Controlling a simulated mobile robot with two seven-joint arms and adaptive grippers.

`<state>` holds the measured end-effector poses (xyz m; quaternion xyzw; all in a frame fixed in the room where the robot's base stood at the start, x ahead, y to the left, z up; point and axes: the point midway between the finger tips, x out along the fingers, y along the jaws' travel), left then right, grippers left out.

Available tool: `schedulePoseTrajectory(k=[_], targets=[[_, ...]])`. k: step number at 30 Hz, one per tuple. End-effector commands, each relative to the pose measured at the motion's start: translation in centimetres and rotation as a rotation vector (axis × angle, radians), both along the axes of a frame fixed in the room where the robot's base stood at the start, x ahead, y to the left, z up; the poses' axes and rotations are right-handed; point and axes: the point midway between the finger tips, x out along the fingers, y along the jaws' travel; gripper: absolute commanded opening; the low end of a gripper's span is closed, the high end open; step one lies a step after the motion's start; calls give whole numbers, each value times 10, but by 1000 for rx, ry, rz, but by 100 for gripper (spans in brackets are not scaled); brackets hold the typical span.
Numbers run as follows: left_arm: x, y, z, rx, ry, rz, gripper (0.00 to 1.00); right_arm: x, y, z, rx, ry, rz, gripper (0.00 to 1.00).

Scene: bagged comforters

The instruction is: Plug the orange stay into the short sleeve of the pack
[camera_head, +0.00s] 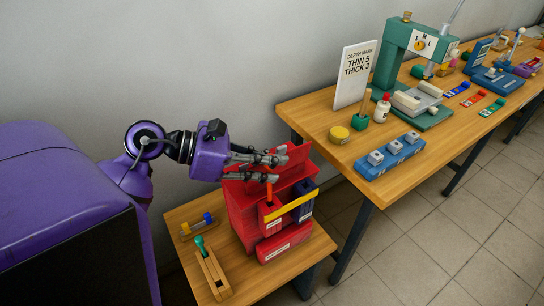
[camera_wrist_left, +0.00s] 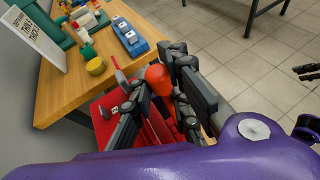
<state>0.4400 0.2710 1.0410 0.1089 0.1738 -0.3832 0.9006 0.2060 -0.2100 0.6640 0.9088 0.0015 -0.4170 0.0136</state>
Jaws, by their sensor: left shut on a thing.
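My left gripper (camera_head: 268,167) reaches in from the left over the red pack (camera_head: 240,213) on the low wooden table. It is shut on the orange stay (camera_head: 269,191), whose rounded orange end shows between the fingers in the left wrist view (camera_wrist_left: 158,80). In the head view the stay points down, close above a red labelled sleeve (camera_head: 269,216) on the pack's front. I cannot tell whether its tip is inside. A dark blue sleeve (camera_head: 304,206) stands to the right, and a yellow band (camera_head: 291,207) crosses the front. Dark finger-like parts (camera_wrist_left: 305,72), possibly my right gripper, show at the left wrist view's right edge.
A wooden holder with a green-handled piece (camera_head: 210,270) and a small rack with blue and yellow pegs (camera_head: 197,228) stand left of the pack. The long bench (camera_head: 310,112) behind right carries a sign (camera_head: 355,75), a green press (camera_head: 395,50) and a blue block (camera_head: 390,157).

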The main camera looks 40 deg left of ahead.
Motion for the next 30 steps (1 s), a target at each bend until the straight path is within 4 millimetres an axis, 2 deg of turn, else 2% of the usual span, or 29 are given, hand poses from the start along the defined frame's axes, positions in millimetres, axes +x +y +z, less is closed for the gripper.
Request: schedulePoseTrajectory(k=[13, 30], targets=[[0, 0, 0, 0, -3, 0, 0, 11, 1, 6, -1, -23, 8, 0], [0, 0, 0, -1, -2, 0, 0, -3, 1, -5, 0, 8, 6, 0]])
